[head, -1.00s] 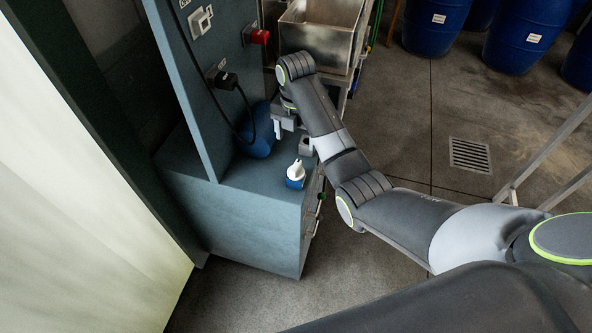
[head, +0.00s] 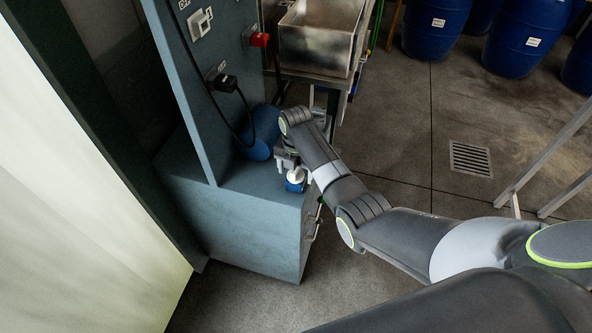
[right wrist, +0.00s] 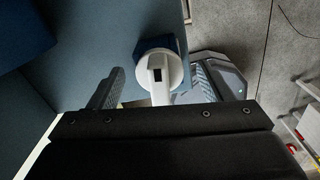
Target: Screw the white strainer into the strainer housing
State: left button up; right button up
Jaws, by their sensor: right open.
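The white strainer (head: 295,176) sits on top of the blue strainer housing (head: 295,186), near the front corner of the blue-grey cabinet. In the right wrist view the strainer (right wrist: 160,66) is a round white cap with a dark slot and an arm pointing toward my gripper; the blue housing (right wrist: 156,43) shows behind it. My right gripper (head: 293,179) is open, with one finger on each side of the strainer; gaps show beside it in the right wrist view. How far the strainer is seated in the housing is hidden. My left gripper is not in view.
A blue cylinder (head: 262,140) lies on the cabinet top (head: 240,183) behind the housing. An upright panel carries a black plug (head: 226,82) with a cable and a red switch (head: 259,40). A metal basin (head: 318,45) stands beyond.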

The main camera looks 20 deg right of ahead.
jog(key=c, duration=1.2)
jog(key=shift+m+p, duration=0.5)
jog(key=shift+m, duration=0.2)
grip_shut()
jog(key=shift+c, duration=1.6)
grip_release()
jog(key=shift+m+p, duration=0.9)
jog(key=shift+m, duration=0.6)
jog(key=shift+o, duration=0.3)
jog(key=shift+w+d+m, duration=0.1)
jog(key=shift+m, duration=0.6)
jog(key=shift+f, duration=0.1)
